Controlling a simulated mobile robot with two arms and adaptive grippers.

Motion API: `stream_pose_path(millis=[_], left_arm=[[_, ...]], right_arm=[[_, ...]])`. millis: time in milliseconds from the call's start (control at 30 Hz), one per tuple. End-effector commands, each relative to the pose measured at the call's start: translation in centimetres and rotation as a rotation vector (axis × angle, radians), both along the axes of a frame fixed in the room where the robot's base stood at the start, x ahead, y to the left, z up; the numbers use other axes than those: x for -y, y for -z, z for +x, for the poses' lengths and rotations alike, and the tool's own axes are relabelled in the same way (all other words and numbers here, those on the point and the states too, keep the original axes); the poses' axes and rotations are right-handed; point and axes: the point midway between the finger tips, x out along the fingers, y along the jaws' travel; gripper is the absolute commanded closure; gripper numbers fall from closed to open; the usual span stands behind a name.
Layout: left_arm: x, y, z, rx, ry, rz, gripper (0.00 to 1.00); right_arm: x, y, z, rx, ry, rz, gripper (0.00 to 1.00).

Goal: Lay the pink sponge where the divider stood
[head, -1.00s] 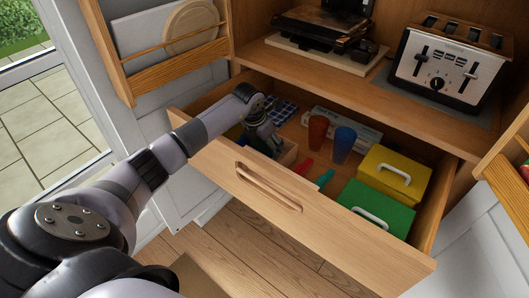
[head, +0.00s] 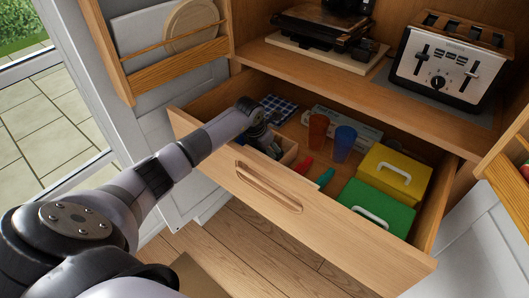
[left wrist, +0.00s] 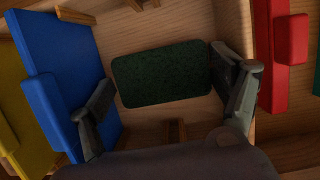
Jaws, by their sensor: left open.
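My left gripper (head: 267,143) reaches down into the wooden box (head: 289,155) at the left of the open drawer. The left wrist view shows its two fingers (left wrist: 166,95) spread apart. A dark green, rough, rounded pad (left wrist: 161,76) lies flat on the pale wooden floor between and below them; no grip on it shows. No pink surface shows, so I cannot tell whether this pad is the pink sponge's other face. Short notched wooden pieces (left wrist: 174,131) stand at opposite sides of this space, with no divider between them. My right gripper is not in view.
A blue piece (left wrist: 65,70) stands close beside one finger; a red one (left wrist: 280,60) is beyond the other. The drawer (head: 285,205) also holds orange (head: 318,131) and blue (head: 343,143) cups, yellow (head: 394,173) and green (head: 375,207) boxes, and checked cloth (head: 280,108).

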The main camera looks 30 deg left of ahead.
Motion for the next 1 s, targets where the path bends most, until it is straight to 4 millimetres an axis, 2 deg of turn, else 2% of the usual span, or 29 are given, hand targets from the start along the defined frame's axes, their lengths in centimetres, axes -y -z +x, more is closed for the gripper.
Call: stream_pose_path(millis=[167,267,500,700,833,1000], left_arm=[[0.1,-0.6,0.0,0.002,0.002,-0.002,0.13],[0.0,-1.8,-0.3,0.005,0.002,0.0,0.13],[-0.2,-6.7,-1.8,0.006,0.003,0.003,0.13],[-0.2,-10.1,-2.9,0.004,0.002,0.001,0.13],[-0.3,-11.3,-3.4,0.003,0.001,0.0,0.13],[-0.2,-11.8,-3.5,0.001,-0.001,-0.001,0.13]], right_arm=[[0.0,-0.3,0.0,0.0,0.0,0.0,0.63],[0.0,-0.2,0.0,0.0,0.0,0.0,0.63],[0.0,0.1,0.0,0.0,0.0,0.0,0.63],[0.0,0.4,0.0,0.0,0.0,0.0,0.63],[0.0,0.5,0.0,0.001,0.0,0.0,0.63],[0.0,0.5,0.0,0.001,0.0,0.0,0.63]])
